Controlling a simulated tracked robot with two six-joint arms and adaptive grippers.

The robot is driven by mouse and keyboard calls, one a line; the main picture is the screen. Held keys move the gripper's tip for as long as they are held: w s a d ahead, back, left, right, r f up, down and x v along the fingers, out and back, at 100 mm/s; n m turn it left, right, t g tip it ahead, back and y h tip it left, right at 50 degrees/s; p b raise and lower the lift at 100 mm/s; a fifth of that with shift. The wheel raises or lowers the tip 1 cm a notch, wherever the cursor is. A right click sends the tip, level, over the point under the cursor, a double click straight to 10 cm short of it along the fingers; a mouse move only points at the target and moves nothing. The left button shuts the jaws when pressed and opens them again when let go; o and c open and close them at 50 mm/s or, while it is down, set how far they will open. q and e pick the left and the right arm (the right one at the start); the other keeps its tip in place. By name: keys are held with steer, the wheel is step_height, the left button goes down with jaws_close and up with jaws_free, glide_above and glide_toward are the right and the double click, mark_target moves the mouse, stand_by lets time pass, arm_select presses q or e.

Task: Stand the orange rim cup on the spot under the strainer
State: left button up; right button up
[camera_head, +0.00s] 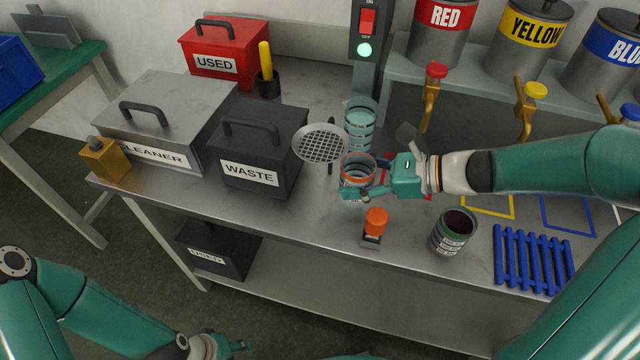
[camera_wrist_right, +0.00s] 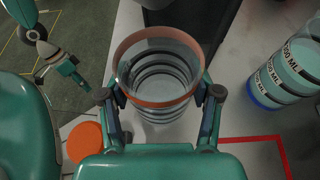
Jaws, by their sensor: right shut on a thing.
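The orange rim cup (camera_head: 357,182) is clear with dark bands and looks empty. My right gripper (camera_head: 372,180) is shut on it, with one finger on each side below the rim. The cup (camera_wrist_right: 160,82) is upright between the fingers in the wrist view (camera_wrist_right: 163,105). The spot under the strainer is not clearly seen. My left gripper (camera_head: 225,347) is low at the bottom left, away from the table; its finger opening is unclear.
A clear cup with pale liquid (camera_head: 360,127) stands behind the held cup. The black waste box (camera_head: 258,150) is left of the strainer. An orange-topped stamp (camera_head: 375,222) and a cup of dark red (camera_head: 453,230) stand in front. A blue rack (camera_head: 530,260) lies right.

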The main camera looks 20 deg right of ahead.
steer(key=x, duration=0.5)
steer(key=shift+s+f, duration=0.1)
steer(key=shift+f, duration=0.05)
steer(key=shift+w+a+f+b, duration=0.45)
steer(key=shift+w+a+f, duration=0.3)
steer(key=shift+a+f, duration=0.3)
steer(key=o, duration=0.8)
steer(key=shift+f, duration=0.1)
steer(key=o, duration=0.4)
